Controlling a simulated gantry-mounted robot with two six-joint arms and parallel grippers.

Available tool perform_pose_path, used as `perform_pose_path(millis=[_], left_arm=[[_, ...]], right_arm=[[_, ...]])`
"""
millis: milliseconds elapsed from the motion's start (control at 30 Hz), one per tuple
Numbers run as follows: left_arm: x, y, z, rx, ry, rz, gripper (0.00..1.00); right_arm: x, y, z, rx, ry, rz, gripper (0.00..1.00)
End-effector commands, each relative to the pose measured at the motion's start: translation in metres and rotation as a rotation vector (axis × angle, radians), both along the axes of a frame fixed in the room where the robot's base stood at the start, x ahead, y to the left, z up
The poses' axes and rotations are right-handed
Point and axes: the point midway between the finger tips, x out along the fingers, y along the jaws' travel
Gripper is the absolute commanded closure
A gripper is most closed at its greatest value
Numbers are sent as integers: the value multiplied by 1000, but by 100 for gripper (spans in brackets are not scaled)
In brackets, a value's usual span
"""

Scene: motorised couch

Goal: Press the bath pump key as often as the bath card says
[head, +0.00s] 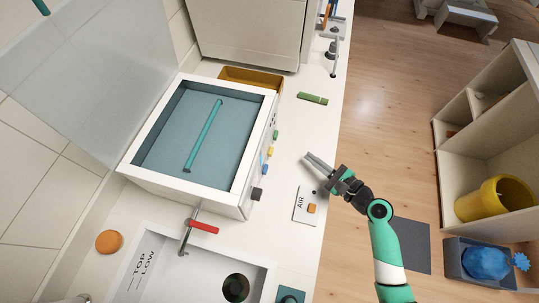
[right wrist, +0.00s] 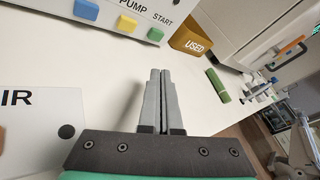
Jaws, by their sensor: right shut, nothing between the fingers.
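The bath (head: 147,180) is a white-framed basin with a blue-grey inside and a teal bar in it. In the right wrist view the word PUMP stands above the yellow key (right wrist: 129,24), and START stands by the green key (right wrist: 156,34). A blue key (right wrist: 87,9) sits left of them. My right gripper (head: 308,155) is shut and empty over the white counter, right of the keys and apart from them. No card naming the bath is readable. My left gripper is out of view.
A white AIR plate (head: 302,214) with an orange button lies near my right gripper. A green block (head: 312,98) lies farther back, beside a yellow USED bin (right wrist: 190,42). A red-handled tap (head: 204,227) and sink are in front. Bare counter lies between gripper and keys.

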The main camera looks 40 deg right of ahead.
Motion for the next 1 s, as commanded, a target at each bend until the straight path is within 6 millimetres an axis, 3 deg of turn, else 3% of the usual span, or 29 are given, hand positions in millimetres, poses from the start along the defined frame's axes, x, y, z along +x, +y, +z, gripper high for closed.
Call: perform_pose_path(millis=[133,533,1000], left_arm=[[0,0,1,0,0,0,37],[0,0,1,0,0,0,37],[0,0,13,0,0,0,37]], right_arm=[[-8,0,-10,75,17,-23,100],[-6,3,-10,74,18,-21,100],[41,42,-8,71,17,-16,100]])
